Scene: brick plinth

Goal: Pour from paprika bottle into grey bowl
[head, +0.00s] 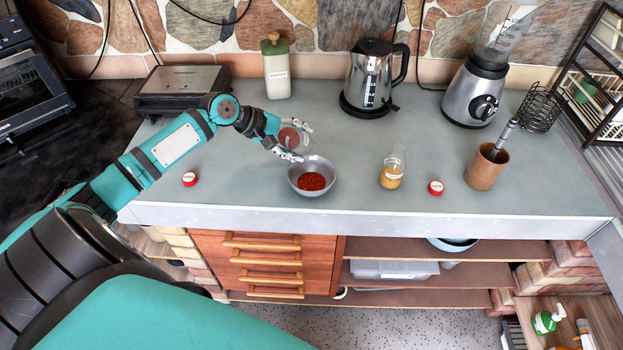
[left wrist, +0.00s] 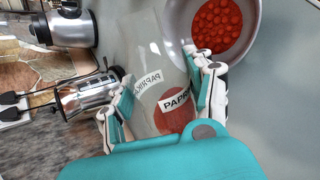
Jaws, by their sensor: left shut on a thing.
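The paprika bottle (head: 291,136) is clear glass with some red paprika in it. My left gripper (head: 283,141) is shut on it, just behind and left of the grey bowl. In the left wrist view the bottle (left wrist: 152,97) sits between both fingers (left wrist: 158,72), its PAPRIKA label and a red patch of contents showing. Its exact tilt is hard to tell. The grey bowl (head: 328,174) stands on the counter and holds red paprika. The bowl (left wrist: 177,20) also shows at the upper right of the left wrist view. My right gripper is not in view.
A red cap (head: 190,179) lies left of the bowl. A bottle of yellow spice (head: 391,172) and another red cap (head: 436,187) are to its right, then a utensil pot (head: 485,168). A kettle (head: 369,80), a green-topped bottle (head: 277,75) and a blender (head: 474,95) stand behind.

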